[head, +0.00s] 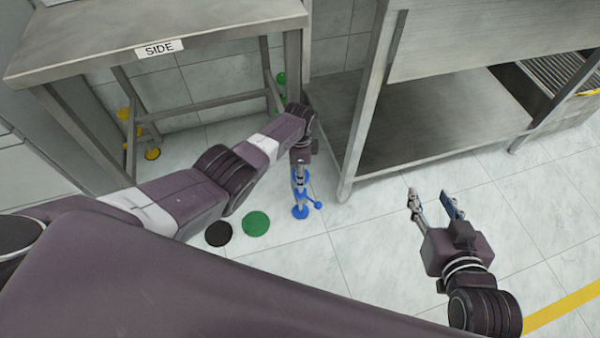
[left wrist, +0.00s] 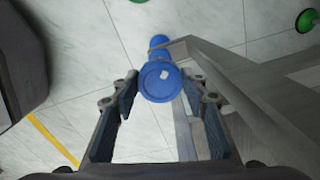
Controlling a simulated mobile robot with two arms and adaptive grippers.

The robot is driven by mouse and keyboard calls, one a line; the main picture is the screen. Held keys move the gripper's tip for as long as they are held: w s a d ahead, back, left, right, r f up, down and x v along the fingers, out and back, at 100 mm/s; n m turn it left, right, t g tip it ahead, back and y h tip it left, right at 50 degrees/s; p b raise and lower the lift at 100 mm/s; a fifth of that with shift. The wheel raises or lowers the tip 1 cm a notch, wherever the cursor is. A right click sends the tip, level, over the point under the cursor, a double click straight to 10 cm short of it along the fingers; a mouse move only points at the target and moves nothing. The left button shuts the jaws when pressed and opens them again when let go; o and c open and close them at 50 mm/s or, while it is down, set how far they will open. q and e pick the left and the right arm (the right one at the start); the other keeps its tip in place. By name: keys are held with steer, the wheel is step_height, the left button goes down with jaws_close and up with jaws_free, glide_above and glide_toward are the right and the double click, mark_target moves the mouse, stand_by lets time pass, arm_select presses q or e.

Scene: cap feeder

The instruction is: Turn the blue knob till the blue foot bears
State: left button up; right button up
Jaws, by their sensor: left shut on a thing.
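The blue foot (head: 300,212) is a round disc at floor level below my left gripper (head: 300,174), at the SIDE table's near right corner. A small blue ball on a short rod sticks out beside it. In the left wrist view the blue knob (left wrist: 160,83), round with a pale mark on its end, lies between both fingers, and my left gripper is shut on it. More blue parts show behind the knob. My left arm hides part of the table leg. Whether the foot bears on the floor cannot be told. My right gripper (head: 430,197) is open and empty above the floor.
The steel table labelled SIDE (head: 215,27) stands at the back left, with yellow (head: 152,153) and green (head: 280,78) feet. A steel bench with a low shelf (head: 440,115) stands at the right. Black (head: 219,234) and green (head: 256,223) discs lie on the floor.

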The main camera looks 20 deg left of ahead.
arm_select(q)
steer(key=shift+w+r, duration=0.1)
steer(key=shift+r, duration=0.05)
steer(key=o, duration=1.2)
steer(key=shift+c, duration=0.2)
steer(key=shift+n, duration=0.3)
